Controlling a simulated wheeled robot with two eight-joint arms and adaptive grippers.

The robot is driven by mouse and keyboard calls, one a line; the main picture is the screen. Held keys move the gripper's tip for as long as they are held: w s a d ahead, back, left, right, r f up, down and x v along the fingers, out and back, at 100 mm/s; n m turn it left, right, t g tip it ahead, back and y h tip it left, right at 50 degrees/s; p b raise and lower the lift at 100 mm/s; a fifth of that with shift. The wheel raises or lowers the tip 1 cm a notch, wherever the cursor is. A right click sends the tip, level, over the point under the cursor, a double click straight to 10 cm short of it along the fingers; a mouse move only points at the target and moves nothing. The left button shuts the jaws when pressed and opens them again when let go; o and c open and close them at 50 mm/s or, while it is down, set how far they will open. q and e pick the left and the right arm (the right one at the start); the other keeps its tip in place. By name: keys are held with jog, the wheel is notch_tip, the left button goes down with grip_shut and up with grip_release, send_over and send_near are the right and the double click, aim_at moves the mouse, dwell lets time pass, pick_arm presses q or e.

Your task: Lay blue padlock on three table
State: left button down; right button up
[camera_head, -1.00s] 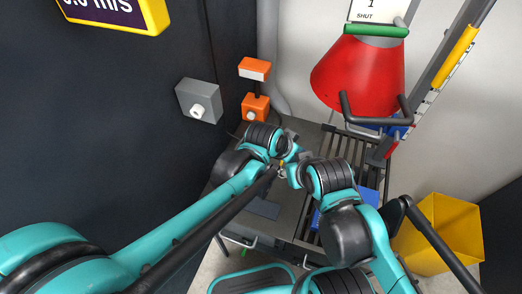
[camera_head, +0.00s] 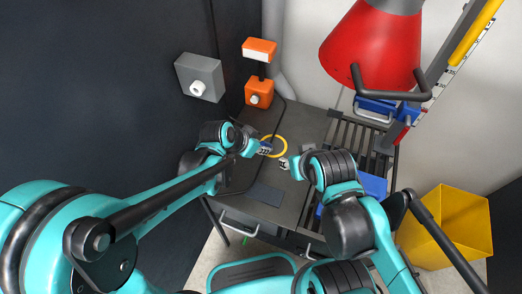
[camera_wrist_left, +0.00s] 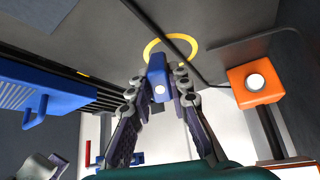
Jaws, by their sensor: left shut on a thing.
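The blue padlock (camera_wrist_left: 158,78) is between the fingers of my left gripper (camera_wrist_left: 160,97) in the left wrist view, and the gripper is shut on it. In the head view my left gripper (camera_head: 265,149) is over the dark grey table (camera_head: 298,122), beside a yellow ring (camera_head: 284,139) marked on the tabletop. In the left wrist view the padlock overlaps the lower edge of the ring (camera_wrist_left: 193,46). I cannot tell whether it touches the table. My right gripper (camera_head: 284,163) is close to the right of the left one; its jaws are too small to read.
An orange device (camera_head: 259,92) with a cable stands at the table's back left. A grey box (camera_head: 199,77) is on the dark wall. A red cone-shaped hood (camera_head: 372,45) hangs over the slatted right side. A blue item (camera_head: 373,184) lies there. A yellow bin (camera_head: 449,228) is at right.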

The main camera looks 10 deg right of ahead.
pick_arm(q)
jog(key=shift+f, duration=0.6)
pick_arm(e)
jog(key=shift+f, duration=0.3)
pick_arm(q)
jog(key=shift+f+b, duration=0.3)
jog(key=c, duration=1.4)
grip_release()
pick_arm(e)
jog(key=shift+f, duration=0.25)
